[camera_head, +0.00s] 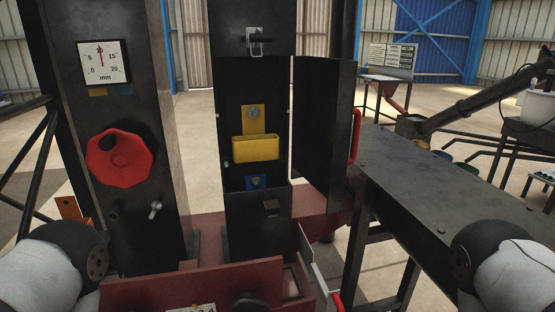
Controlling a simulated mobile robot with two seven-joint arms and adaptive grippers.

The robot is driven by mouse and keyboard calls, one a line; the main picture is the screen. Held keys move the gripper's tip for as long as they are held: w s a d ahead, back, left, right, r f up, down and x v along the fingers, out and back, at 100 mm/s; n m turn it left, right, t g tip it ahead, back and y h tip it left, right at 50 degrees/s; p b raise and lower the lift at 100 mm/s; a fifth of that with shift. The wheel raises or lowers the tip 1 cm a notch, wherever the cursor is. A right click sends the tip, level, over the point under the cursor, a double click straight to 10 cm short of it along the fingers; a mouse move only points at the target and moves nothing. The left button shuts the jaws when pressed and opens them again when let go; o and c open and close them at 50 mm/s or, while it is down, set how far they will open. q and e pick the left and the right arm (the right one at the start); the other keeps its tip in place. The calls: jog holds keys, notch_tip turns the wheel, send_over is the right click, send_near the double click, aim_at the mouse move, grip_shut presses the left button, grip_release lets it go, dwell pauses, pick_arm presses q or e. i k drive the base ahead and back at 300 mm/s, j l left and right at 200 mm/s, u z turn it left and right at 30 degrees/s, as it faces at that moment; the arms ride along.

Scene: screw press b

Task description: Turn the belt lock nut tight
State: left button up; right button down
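A small silver wing-shaped fastener (155,209) sits on the front of the left dark column, below and right of the red handwheel (119,158). Inside the open middle housing, a grey nut or bolt (254,111) sits on a yellow plate (255,125). I cannot tell for certain which of these is the belt lock nut, nor how tight any is. Parts of my arms show at the lower left and lower right corners. Neither gripper shows.
A dial in mm (103,62) is above the handwheel. A yellow bin (255,148) is in the housing, whose dark door (322,115) with a red handle (355,135) stands open to the right. A dark table (445,185) is at right. A red base (190,282) is in front.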

aim_at(157, 206)
jog(key=l+u, duration=0.2)
jog(key=u, duration=0.25)
jog(key=k+l+u, duration=0.1)
jog(key=u, duration=0.4)
jog(key=k, duration=0.05)
